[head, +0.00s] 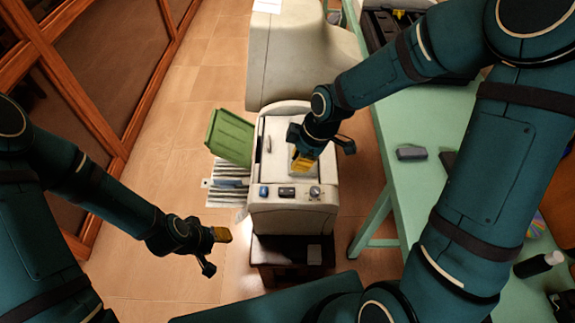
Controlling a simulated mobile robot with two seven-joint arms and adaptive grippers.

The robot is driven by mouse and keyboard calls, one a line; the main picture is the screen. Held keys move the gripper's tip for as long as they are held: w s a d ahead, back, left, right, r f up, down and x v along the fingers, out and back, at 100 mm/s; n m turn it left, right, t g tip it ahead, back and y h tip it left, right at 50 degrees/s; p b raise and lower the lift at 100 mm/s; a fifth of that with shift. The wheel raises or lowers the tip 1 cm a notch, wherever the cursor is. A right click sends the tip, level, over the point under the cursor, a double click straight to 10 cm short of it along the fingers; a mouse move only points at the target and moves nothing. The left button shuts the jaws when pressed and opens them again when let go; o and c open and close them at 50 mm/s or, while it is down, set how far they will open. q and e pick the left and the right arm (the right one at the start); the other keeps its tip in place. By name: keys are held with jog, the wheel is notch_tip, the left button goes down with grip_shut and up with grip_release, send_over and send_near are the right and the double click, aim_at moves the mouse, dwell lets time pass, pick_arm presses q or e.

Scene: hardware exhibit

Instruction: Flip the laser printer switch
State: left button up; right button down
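The laser printer (291,222) is a cream-white machine in the middle of the head view. Its front edge carries a blue switch or button (263,191), a dark rectangular one (287,192) and a round grey knob-like control (314,192). Which one is the printer switch I cannot tell. My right gripper (302,163) hangs over the printer's top, behind the front controls, its yellow tip pointing down; contact is unclear. My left gripper (219,250) is apart from the printer, left of its front. Neither shows a held object; finger gaps are unclear.
An open green flap (230,138) and a stack of papers or trays (229,184) stick out on the printer's left. A dark stand (268,250) is below it. A green table (432,185) runs along the right. A larger cream machine (290,65) stands behind. Left floor is clear.

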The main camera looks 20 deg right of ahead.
aim_at(287, 188)
jog(key=shift+w+d+r+n, duration=0.25)
jog(key=shift+r+n, duration=0.15)
jog(key=shift+r, duration=0.2)
jog(key=shift+s, duration=0.1)
jog(key=shift+f, duration=0.1)
jog(key=x, duration=0.4)
jog(key=b+x, duration=0.1)
jog(key=x, duration=0.3)
jog(key=b+x, duration=0.1)
jog(key=x, duration=0.3)
jog(key=shift+d+f, duration=0.3)
jog(key=shift+f, duration=0.65)
jog(key=shift+f, duration=0.1)
